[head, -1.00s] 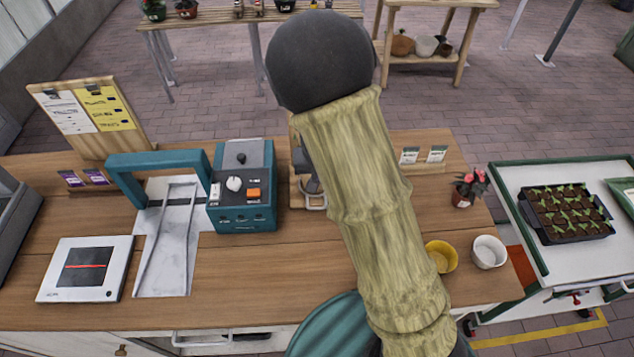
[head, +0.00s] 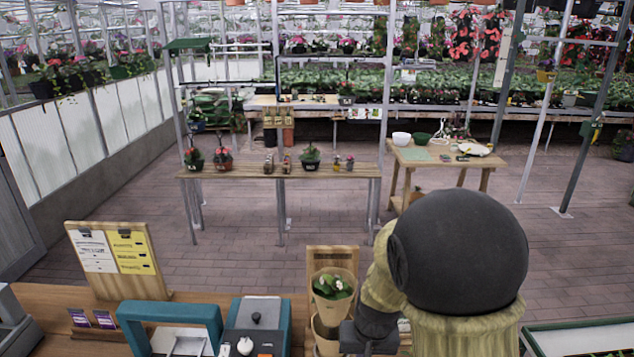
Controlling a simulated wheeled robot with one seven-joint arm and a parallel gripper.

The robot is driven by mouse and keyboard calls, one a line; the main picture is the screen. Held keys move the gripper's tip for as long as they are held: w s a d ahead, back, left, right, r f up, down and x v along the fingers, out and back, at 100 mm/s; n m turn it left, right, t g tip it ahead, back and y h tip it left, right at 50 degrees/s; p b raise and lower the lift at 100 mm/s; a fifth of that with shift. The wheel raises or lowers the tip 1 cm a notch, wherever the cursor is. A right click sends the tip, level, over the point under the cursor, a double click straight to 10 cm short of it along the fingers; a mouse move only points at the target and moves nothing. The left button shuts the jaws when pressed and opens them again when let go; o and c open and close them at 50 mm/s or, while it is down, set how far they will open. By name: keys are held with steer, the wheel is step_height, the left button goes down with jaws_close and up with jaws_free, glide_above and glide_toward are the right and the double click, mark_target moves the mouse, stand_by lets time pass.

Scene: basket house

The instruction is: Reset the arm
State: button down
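My arm, with tan bamboo-like links and a large dark round joint, rises at the lower right of the head view and covers part of the counter. A dark part of it reaches down at the lower middle, close to a wrapped potted plant. My gripper's fingers cannot be made out, so whether it is open or shut does not show. The wrapped plant (head: 333,287) with white flowers stands in front of a wooden board (head: 325,257), just left of the arm.
The wooden counter (head: 45,300) holds a clipboard stand (head: 112,255), a teal frame (head: 168,312) and a teal machine (head: 252,325). Beyond lie a long plant table (head: 265,172) and a small wooden table (head: 445,156). The brick floor (head: 240,262) between is clear.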

steer(key=s+d+r, duration=0.4)
steer(key=s+d, duration=0.1)
steer(key=s, duration=0.4)
steer(key=shift+s+d+h+b, duration=0.2)
steer(key=shift+d+h+b, duration=0.1)
